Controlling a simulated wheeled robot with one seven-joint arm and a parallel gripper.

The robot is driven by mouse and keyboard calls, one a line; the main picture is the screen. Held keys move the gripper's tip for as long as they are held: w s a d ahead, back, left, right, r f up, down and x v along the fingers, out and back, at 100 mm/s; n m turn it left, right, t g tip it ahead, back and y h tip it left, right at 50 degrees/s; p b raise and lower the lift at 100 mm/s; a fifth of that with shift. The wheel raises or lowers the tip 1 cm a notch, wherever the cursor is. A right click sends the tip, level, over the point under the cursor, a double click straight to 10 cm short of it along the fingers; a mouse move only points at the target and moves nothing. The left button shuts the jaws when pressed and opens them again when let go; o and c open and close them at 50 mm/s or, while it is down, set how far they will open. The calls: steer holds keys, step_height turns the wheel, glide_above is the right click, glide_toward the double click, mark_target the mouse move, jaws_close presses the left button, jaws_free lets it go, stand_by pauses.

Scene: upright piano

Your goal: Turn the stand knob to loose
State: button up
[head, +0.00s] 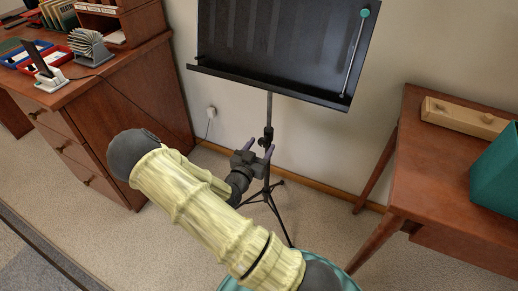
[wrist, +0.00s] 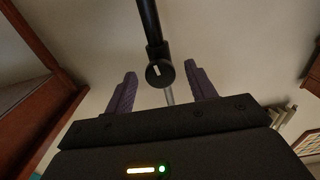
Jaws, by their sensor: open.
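The black music stand (head: 275,45) stands upright against the wall on a thin pole and tripod legs. Its round black stand knob (wrist: 158,74) shows in the wrist view at a joint on the pole, with a short, nearly upright white mark on its face. My gripper (head: 261,147) is open at the pole, below the desk of the stand. In the wrist view the purple fingers of my gripper (wrist: 160,69) lie left and right of the knob, with a gap on each side. I cannot tell how deep the knob sits between them.
A wooden desk (head: 125,100) with trays and organisers stands at the left. A wooden table (head: 430,160) at the right bears a wooden box (head: 465,117) and a teal container (head: 500,170). A baton with a teal ball (head: 365,13) leans on the stand. Carpet lies between.

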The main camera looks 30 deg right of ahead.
steer(key=c, duration=1)
steer(key=shift+a, duration=0.15)
